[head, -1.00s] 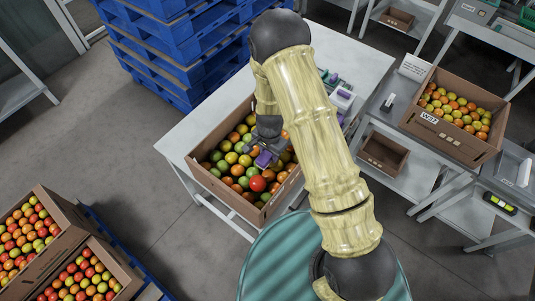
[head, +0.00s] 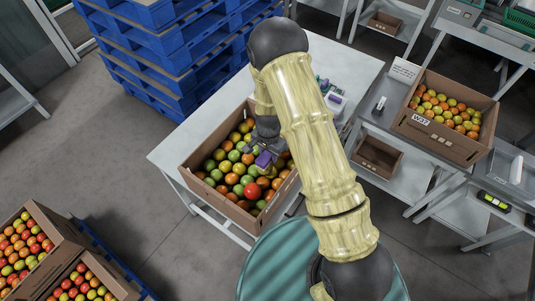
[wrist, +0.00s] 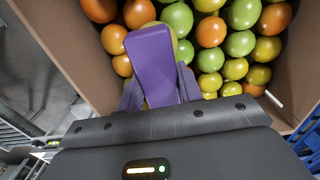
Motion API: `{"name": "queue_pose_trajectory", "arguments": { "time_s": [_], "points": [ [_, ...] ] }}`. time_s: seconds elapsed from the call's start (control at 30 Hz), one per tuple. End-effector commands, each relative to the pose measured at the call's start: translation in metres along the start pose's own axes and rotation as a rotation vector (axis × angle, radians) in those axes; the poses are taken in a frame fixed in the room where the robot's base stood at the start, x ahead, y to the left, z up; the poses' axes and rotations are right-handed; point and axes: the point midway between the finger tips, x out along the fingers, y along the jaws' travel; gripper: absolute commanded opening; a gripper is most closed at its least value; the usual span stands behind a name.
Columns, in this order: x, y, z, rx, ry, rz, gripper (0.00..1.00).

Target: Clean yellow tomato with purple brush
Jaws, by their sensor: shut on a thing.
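My gripper (wrist: 158,94) is shut on the purple brush (wrist: 150,58), a purple block that sticks out past the fingers. In the head view the brush (head: 264,158) is over the tomatoes in the open cardboard crate (head: 206,189) on the white table. In the wrist view a yellow tomato (wrist: 175,28) shows partly behind the brush; whether the two touch cannot be told. Several other yellow, green and orange tomatoes lie around it, and a red tomato (head: 252,191) lies near the brush in the head view. My arm hides part of the crate.
The crate walls stand close around my gripper. The white table (head: 165,155) holds small purple and green items (head: 334,98) behind the arm. Blue pallets (head: 180,70) are stacked behind. A second tomato box (head: 438,137) stands at right, more boxes (head: 60,240) at lower left.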

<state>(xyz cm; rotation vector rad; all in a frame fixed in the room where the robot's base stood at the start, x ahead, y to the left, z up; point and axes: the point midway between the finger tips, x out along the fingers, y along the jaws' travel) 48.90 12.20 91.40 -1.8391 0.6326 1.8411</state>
Motion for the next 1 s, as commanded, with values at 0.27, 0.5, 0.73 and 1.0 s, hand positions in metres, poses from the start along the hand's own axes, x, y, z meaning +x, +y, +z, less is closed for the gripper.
{"name": "queue_pose_trajectory", "arguments": {
  "time_s": [0.27,0.5,0.73,1.0],
  "points": [
    [0.000,0.000,0.004,0.000,0.000,0.000,0.18],
    [0.000,0.000,0.014,0.001,-0.001,0.000,0.18],
    [0.000,0.000,0.023,0.000,0.000,0.000,0.18],
    [0.000,0.000,0.034,-0.001,-0.001,0.000,0.18]
  ]
}}
